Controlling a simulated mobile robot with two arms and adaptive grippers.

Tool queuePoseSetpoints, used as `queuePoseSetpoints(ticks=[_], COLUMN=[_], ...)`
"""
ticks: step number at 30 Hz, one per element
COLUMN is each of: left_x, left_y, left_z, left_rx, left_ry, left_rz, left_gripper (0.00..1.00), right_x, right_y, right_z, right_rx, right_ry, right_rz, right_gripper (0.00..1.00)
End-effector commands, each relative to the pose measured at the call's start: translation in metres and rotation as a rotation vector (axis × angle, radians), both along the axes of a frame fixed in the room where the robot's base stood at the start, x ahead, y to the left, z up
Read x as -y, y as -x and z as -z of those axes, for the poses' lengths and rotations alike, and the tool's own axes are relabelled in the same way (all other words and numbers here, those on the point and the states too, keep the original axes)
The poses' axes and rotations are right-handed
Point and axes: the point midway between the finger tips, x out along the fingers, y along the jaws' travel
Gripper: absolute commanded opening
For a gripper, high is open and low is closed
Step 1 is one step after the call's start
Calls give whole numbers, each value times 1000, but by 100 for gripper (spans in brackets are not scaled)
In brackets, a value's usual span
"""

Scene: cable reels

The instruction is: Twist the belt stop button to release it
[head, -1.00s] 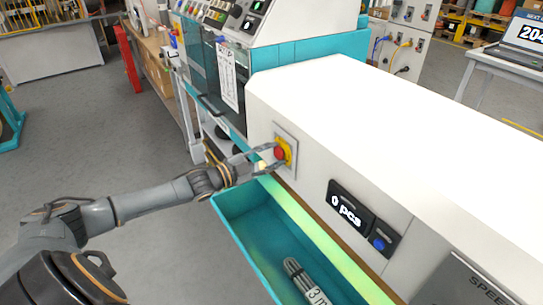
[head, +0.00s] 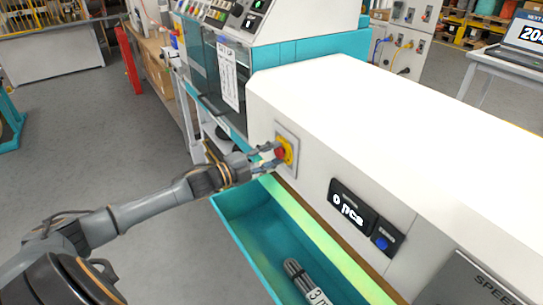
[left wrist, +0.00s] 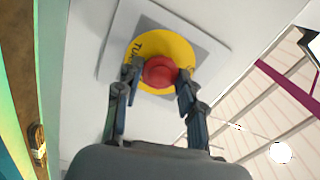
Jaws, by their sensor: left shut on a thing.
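The belt stop button is a red mushroom head (left wrist: 159,72) on a round yellow plate (left wrist: 150,48), set in a grey panel on the white side of the machine. In the head view the red button (head: 280,154) faces left. My left gripper (left wrist: 157,75) is shut on the red button, one finger on each side of it. In the head view the left gripper (head: 274,155) reaches the button from the left and partly covers it. The right gripper is not in view.
A teal tray (head: 240,228) holding grey rods (head: 298,275) lies below the button. A counter reading "0 pcs" (head: 349,208) and a blue button (head: 381,242) are to the right. The white machine top (head: 390,120) extends right.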

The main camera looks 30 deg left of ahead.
Motion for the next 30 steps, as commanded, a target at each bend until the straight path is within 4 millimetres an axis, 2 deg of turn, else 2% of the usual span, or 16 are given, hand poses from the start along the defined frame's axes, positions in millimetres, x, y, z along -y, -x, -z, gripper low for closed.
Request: queuePoseSetpoints(ticks=[11, 12, 14, 15, 25, 30], left_x=[0, 0, 0, 0, 0, -5], left_y=[0, 0, 0, 0, 1, 13], left_z=[-1, -1, -1, -1, 0, 2], left_rx=[3, 3, 3, 3, 1, -3], left_ry=[-2, -2, -2, -2, -2, -1], left_rz=[1, 1, 1, 1, 0, 0], left_gripper=[7, 47, 59, 62, 62, 62], right_x=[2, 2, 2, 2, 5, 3], right_y=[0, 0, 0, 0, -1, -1], right_z=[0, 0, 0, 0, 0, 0], right_rx=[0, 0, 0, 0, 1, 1], right_ry=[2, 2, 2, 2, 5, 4], right_rz=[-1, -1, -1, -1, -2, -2], right_gripper=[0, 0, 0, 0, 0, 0])
